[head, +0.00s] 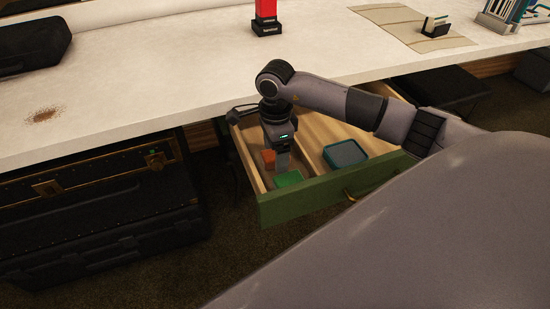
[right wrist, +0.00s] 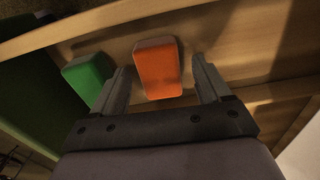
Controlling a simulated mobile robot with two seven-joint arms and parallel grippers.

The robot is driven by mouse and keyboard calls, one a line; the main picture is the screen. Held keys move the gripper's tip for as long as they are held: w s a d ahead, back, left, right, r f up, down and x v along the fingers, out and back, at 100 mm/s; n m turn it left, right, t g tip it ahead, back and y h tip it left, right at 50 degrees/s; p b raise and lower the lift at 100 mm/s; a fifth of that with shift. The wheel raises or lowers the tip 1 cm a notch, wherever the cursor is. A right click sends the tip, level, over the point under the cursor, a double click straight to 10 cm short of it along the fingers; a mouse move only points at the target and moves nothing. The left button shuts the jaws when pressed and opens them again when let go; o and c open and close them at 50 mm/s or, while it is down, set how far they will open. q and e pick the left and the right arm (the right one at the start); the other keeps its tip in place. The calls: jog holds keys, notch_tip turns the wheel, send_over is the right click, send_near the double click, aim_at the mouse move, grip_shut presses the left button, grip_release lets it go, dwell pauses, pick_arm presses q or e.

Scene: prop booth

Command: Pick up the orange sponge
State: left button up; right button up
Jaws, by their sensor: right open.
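The orange sponge (right wrist: 158,68) lies on the floor of the open drawer, in its left compartment. In the right wrist view it sits between and just beyond the two fingers of my right gripper (right wrist: 162,82), with room at both sides. In the head view the sponge (head: 268,158) shows beside the gripper, which partly hides it. My right gripper (head: 282,168) is open, empty and reaches down into the left compartment. My left gripper is not in view.
A green block (head: 288,179) lies in the same compartment near the green drawer front (head: 320,196); it also shows in the right wrist view (right wrist: 88,78). A blue-grey box (head: 345,154) lies in the right compartment. The white counter (head: 170,75) overhangs the drawer's back.

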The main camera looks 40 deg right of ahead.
jog(key=shift+f, duration=0.25)
jog(key=c, duration=1)
jog(key=shift+c, duration=0.2)
notch_tip(320, 180, up, 20)
jog(key=p, duration=0.2)
jog(key=shift+o, duration=0.4)
